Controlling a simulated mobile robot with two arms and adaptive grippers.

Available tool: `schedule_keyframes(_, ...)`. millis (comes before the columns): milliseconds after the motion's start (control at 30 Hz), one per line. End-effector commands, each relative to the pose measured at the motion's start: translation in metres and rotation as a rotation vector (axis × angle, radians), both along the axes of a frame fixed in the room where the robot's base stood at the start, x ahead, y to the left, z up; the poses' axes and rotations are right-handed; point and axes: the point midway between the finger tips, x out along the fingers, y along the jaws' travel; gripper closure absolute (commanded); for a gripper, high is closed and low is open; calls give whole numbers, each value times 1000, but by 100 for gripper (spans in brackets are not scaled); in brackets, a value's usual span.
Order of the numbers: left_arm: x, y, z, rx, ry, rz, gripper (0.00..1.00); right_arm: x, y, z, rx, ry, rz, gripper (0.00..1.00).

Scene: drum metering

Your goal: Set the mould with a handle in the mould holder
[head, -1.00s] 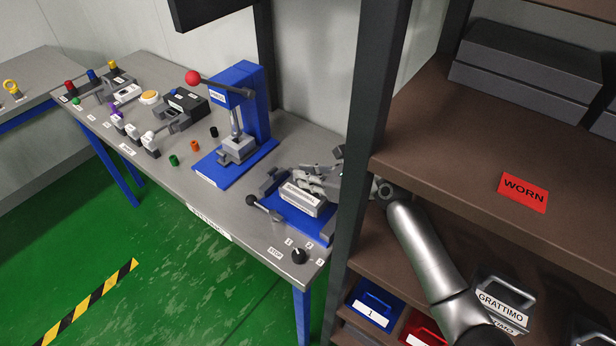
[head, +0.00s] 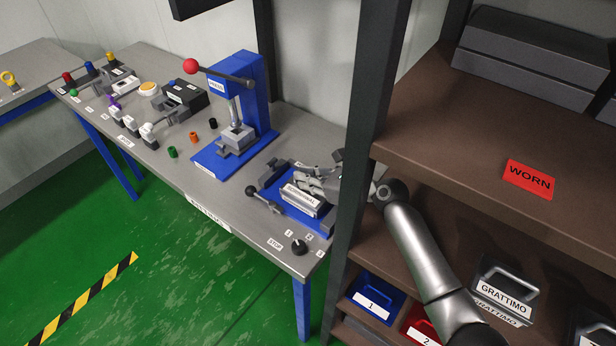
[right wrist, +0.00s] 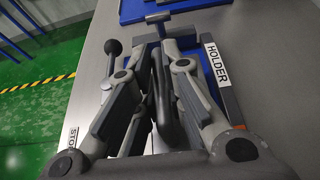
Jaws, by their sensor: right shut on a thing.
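The mould (head: 301,203) is a grey block with a white label and a handle. It is in or just above the mould holder, a blue base with grey rails (head: 272,200) at the near right end of the workbench. My right gripper (head: 318,184) is over the mould and shut on its handle. In the right wrist view the dark handle (right wrist: 164,105) lies between the fingers, and the holder's labelled rail (right wrist: 222,78) runs alongside. The fingers hide much of the mould, so I cannot tell if it rests fully on the base. My left gripper is not in view.
A black-knobbed lever (head: 262,198) stands at the holder's left side. A blue press (head: 240,110) with a red-knobbed lever stands behind it. A dark shelf post (head: 362,130) is close right of the holder. More moulds (head: 503,290) lie on the lower shelf.

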Motion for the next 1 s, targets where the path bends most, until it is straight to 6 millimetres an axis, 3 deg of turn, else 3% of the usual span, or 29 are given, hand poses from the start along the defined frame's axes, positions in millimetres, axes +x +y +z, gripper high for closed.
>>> schedule_keyframes(1000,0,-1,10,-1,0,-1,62,0,1,5,6,-7,-1,100)
